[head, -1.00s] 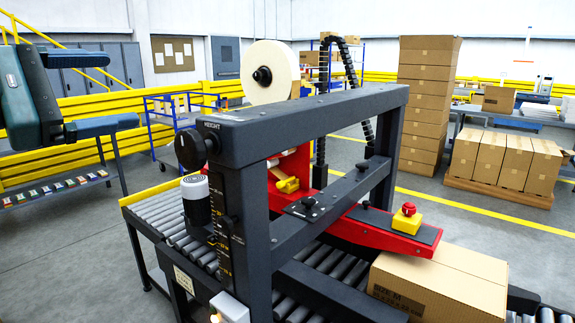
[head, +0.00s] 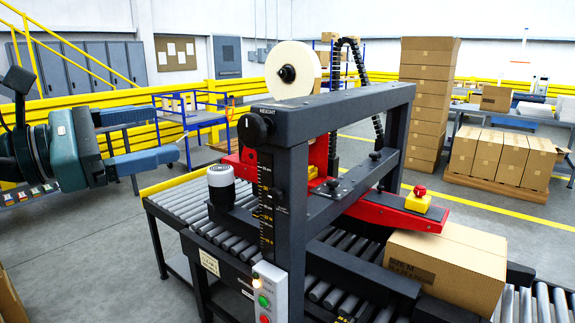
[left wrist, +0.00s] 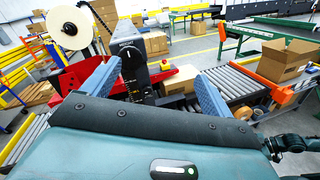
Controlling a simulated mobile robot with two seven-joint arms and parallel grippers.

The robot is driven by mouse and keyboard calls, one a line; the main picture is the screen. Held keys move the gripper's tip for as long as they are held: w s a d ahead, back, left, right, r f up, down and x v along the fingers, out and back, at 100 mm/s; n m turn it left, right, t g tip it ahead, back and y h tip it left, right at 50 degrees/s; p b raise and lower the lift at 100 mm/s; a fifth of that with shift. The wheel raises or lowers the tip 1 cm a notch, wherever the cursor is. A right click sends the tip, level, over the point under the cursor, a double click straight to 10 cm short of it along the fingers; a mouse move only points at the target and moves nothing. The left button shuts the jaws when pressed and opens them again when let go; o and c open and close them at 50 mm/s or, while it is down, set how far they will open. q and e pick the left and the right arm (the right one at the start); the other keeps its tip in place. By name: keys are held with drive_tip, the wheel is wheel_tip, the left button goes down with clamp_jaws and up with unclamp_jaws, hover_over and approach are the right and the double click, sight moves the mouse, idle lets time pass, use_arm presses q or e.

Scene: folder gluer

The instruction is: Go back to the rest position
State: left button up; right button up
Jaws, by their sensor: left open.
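My left gripper (head: 166,133) is at the left of the head view, with two blue fingers spread apart and nothing between them. It appears level with the top of the case sealer (head: 340,105), to the left of its black height knob (head: 255,128), and apart from it. In the left wrist view the fingers (left wrist: 155,76) are also wide apart and empty, with the sealer beyond them. My right gripper is not seen in the head view.
A closed carton (head: 445,262) lies on the rollers at the sealer's right. A control box (head: 270,292) with green and red buttons is on the sealer's near side. A blue cart (head: 195,121) and yellow rail stand behind my gripper. Stacked cartons (head: 425,100) stand at the back right.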

use_arm(q)
wheel_tip(320, 180, down, 26)
drive_tip(key=d+n+t+y+p, duration=0.2)
drive_tip(key=n+t+y, duration=0.45)
drive_tip(key=n, duration=2.55)
drive_tip(key=s+f+n+g+y, duration=0.1)
drive_tip(key=s+f+n+g, duration=0.1)
drive_tip(key=s+f+n, duration=0.3)
drive_tip(key=s+d+f+n+g+y, duration=0.1)
drive_tip(key=s+f+n, duration=0.4)
drive_tip(key=f, duration=0.7)
drive_tip(key=s+d+f+n+g+y, duration=0.1)
drive_tip(key=s+f+n+g+y, duration=0.1)
drive_tip(key=s+f+n+g, duration=0.2)
wheel_tip(320, 180, down, 5)
drive_tip(key=s+n, duration=0.1)
drive_tip(key=s, duration=0.2)
drive_tip(key=shift+d+r+n+y+p, duration=0.15)
drive_tip(key=shift+n+y+p, duration=0.2)
drive_tip(key=shift+n+p, duration=0.05)
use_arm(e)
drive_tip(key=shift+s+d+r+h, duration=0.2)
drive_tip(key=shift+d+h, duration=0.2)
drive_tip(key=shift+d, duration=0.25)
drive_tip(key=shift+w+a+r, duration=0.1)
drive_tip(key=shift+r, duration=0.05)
use_arm(q)
drive_tip(key=shift+w, duration=0.1)
